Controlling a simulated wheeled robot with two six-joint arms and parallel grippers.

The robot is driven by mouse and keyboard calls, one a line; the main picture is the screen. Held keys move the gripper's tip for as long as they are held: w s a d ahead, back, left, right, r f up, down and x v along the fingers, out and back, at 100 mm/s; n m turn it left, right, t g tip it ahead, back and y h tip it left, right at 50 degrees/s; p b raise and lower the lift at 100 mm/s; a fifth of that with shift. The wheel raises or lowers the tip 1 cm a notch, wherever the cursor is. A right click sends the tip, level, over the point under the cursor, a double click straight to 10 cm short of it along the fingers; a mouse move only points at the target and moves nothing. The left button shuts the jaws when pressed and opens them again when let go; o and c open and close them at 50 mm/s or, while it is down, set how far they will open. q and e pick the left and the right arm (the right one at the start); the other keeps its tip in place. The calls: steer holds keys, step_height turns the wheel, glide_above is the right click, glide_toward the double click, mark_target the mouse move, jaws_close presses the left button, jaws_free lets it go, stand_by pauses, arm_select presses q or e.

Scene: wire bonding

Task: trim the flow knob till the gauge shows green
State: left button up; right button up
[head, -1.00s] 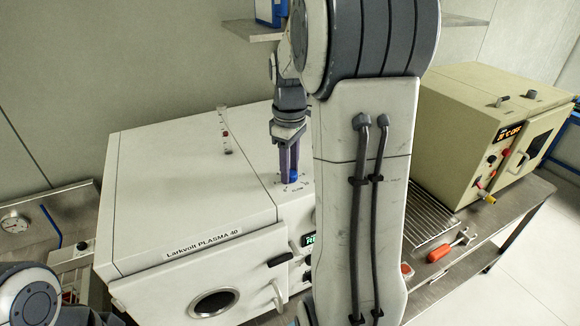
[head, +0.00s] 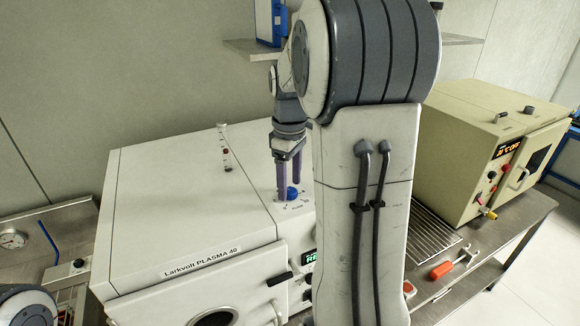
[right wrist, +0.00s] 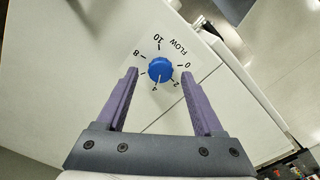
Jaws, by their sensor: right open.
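The blue flow knob (head: 292,193) sits on top of the white Larkvolt PLASMA 40 machine (head: 190,190). In the right wrist view the knob (right wrist: 160,69) has a dial marked 0 to 10, and its white line points near 4. My right gripper (head: 289,182) is open, its purple fingertips (right wrist: 159,73) on either side of the knob with gaps between. A clear upright tube (head: 225,148) with a dark red bead stands on the machine; I see no green on it. My left gripper is out of view.
A green-lit display (head: 310,256) on the machine front is partly hidden by my right arm. A beige oven (head: 480,150) stands at right, beside a wire rack (head: 430,232) and a red-handled tool (head: 442,270). The machine top left of the tube is clear.

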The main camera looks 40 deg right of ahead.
mark_target(290, 190)
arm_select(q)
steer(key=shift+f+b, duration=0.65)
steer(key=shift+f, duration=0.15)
arm_select(e)
step_height(290, 190, up, 9)
steer(key=shift+r, duration=0.2)
